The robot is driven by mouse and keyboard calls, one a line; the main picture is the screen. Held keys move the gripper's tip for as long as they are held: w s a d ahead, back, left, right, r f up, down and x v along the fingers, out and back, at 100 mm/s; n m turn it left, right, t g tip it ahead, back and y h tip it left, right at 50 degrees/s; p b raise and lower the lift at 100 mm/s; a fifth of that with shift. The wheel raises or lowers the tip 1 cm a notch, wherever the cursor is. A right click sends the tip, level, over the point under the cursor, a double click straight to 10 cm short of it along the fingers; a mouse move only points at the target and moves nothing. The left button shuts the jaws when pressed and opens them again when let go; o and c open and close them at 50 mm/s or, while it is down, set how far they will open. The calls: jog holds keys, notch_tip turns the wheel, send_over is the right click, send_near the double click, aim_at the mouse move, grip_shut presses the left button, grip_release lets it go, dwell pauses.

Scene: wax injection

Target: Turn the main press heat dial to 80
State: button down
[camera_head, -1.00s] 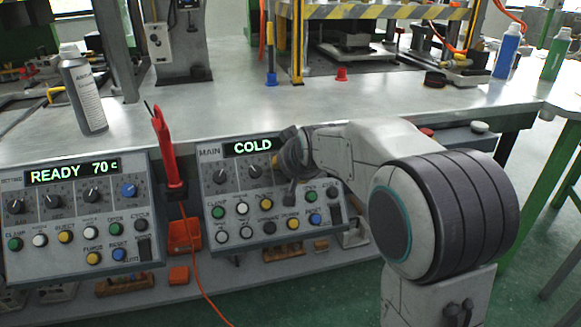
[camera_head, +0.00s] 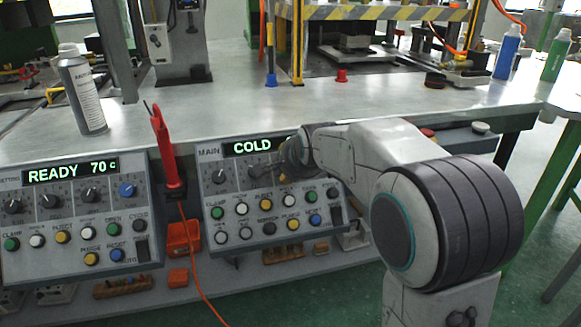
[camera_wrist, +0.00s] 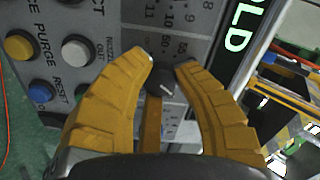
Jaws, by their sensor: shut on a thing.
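The main press panel (camera_head: 207,160) is the grey sloped box under the "MAIN" label. Its display (camera_head: 253,146) reads COLD in green; part of it also shows in the wrist view (camera_wrist: 238,32). My gripper (camera_wrist: 164,66) has its yellow fingers closed around a dark dial (camera_wrist: 160,82) with a short white mark. Printed numbers, including 50 and 55, show beside this dial. In the head view my gripper (camera_head: 288,160) covers the panel's right dials. Two left dials (camera_head: 219,176) remain visible. The full scale and exact setting of the held dial cannot be read.
A second panel (camera_head: 75,210) at left reads READY 70 c. A red-handled tool (camera_head: 165,150) stands between the panels. Colored buttons (camera_head: 242,209) sit below the main dials. A spray can (camera_head: 82,95) and bottles stand on the metal bench (camera_head: 215,105).

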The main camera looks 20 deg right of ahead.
jog(key=m, duration=0.5)
jog(key=shift+m, duration=0.3)
jog(key=m, duration=0.4)
jog(key=shift+m, duration=0.4)
jog(key=c, duration=0.9)
grip_release()
jog(key=shift+s, duration=0.1)
jog(key=v, duration=1.1)
jog(key=shift+s+r, duration=0.25)
jog(key=shift+s, duration=0.05)
